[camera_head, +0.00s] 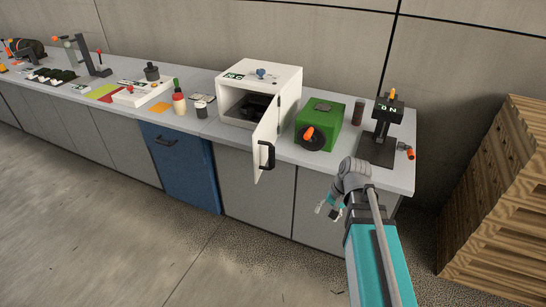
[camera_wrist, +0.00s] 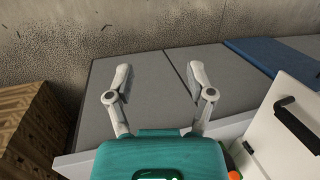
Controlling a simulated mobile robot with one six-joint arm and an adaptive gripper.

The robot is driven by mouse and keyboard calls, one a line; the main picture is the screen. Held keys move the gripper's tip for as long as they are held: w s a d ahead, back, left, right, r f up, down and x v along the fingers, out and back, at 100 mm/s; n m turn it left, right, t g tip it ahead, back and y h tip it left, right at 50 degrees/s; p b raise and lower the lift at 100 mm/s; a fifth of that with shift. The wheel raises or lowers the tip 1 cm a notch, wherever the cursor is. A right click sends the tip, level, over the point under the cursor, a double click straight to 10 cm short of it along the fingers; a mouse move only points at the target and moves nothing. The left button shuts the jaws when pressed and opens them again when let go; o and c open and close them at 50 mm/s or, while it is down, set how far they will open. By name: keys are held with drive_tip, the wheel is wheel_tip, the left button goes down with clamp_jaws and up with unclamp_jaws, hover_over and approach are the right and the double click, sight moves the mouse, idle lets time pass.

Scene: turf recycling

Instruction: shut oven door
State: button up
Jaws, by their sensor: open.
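The oven (camera_head: 270,78) is a white box on the grey bench, with a dark interior and a dark object inside. Its white door (camera_head: 266,138) stands open toward the front, with a black handle (camera_head: 267,156) on it. In the wrist view the door (camera_wrist: 284,137) is at the right edge with its black handle (camera_wrist: 297,125). My gripper (camera_head: 328,209) is in front of the bench, right of and lower than the door, apart from it. In the wrist view its two fingers (camera_wrist: 157,80) are spread with nothing between them.
A green box with an orange knob (camera_head: 320,125) stands right of the oven, and a black stand device (camera_head: 381,131) beyond it. Bottles (camera_head: 179,101) stand left of the oven. A blue cabinet (camera_head: 180,170) is below. Wooden pallets (camera_head: 500,210) are at the right. Floor in front is clear.

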drive_tip(key=w+a+f+m+y+b, duration=0.1)
drive_tip(key=w+a+m+y+b, duration=0.25)
drive_tip(key=w, duration=0.35)
drive_tip(key=m+y+b, duration=0.8)
drive_tip(key=m+y, duration=0.3)
approach(272, 152)
drive_tip(key=w+d+f, duration=0.1)
drive_tip(key=d, duration=0.3)
drive_tip(key=shift+a+f, duration=0.2)
drive_tip(key=a, duration=1.3)
drive_tip(key=shift+a, duration=0.4)
